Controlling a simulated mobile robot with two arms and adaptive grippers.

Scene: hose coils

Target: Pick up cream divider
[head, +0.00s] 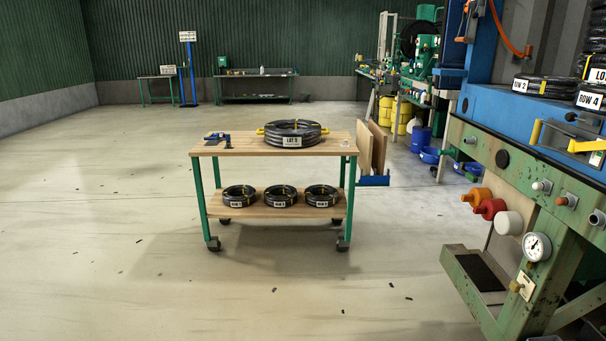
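Two upright flat boards stand side by side in a blue holder (374,181) at the right end of a wooden-topped cart. The nearer-left board (364,152) is pale tan or cream, and it may be the cream divider. The other board (378,146) is browner and stands close beside it, partly overlapped. Their lower edges sit at the blue holder. Neither of my grippers shows in the head view.
The cart (228,149) has green legs and casters. It carries a large LOT 5 hose coil (292,132), with several smaller coils on its lower shelf (238,211). A green-and-blue machine (540,200) fills the right side. Open floor (120,260) lies left and in front.

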